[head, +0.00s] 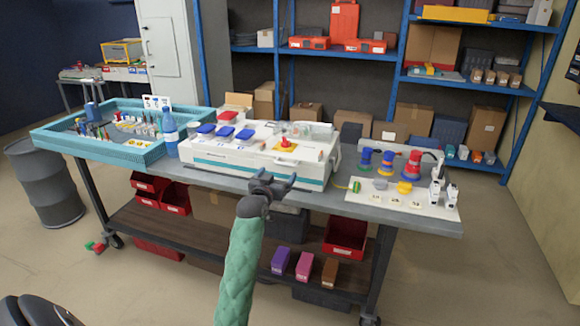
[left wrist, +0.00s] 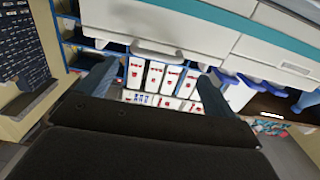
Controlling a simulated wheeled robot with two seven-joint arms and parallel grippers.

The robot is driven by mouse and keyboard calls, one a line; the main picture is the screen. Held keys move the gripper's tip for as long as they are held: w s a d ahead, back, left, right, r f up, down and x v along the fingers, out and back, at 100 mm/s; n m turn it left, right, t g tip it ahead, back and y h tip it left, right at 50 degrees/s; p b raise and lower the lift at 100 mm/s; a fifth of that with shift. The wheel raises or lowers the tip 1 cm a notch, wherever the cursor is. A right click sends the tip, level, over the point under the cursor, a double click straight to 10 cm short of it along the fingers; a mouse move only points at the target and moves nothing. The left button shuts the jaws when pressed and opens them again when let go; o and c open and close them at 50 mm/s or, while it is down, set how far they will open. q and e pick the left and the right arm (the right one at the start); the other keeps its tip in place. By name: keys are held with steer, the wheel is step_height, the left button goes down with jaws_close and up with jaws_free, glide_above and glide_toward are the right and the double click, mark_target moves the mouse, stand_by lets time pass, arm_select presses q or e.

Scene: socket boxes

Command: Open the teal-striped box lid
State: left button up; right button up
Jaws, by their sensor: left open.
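The teal-striped box (head: 240,166) is a long white box with a teal band along its front, standing on the grey workbench. Blue and red socket pieces and a red-and-yellow part (head: 286,144) sit on its top. I cannot make out an open gap under a lid. My left gripper (head: 278,177) is open and empty, just in front of the box's front face in the picture. In the left wrist view the box (left wrist: 200,8) fills the top, with a pale handle (left wrist: 157,48) beyond the open fingers (left wrist: 152,86). My right gripper is not in view.
A teal tray (head: 112,154) with small parts and a blue bottle (head: 169,132) stand left of the box. Blue-red stacked parts (head: 388,163) and a white board (head: 375,199) lie to the right. Red bins (head: 346,238) sit on the shelf below.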

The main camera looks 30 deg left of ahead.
mark_target(284, 165)
arm_select(q)
steer(key=p+x, duration=0.1)
steer(key=x, duration=0.5)
steer(key=shift+w+d+r, duration=0.1)
steer(key=shift+w+d, duration=0.05)
steer(key=shift+w, duration=0.75)
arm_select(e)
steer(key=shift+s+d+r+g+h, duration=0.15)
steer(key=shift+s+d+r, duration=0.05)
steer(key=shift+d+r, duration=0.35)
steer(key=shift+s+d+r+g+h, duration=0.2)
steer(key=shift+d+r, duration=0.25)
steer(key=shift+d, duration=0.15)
arm_select(q)
steer(key=shift+p, duration=0.3)
steer(key=c, duration=1.1)
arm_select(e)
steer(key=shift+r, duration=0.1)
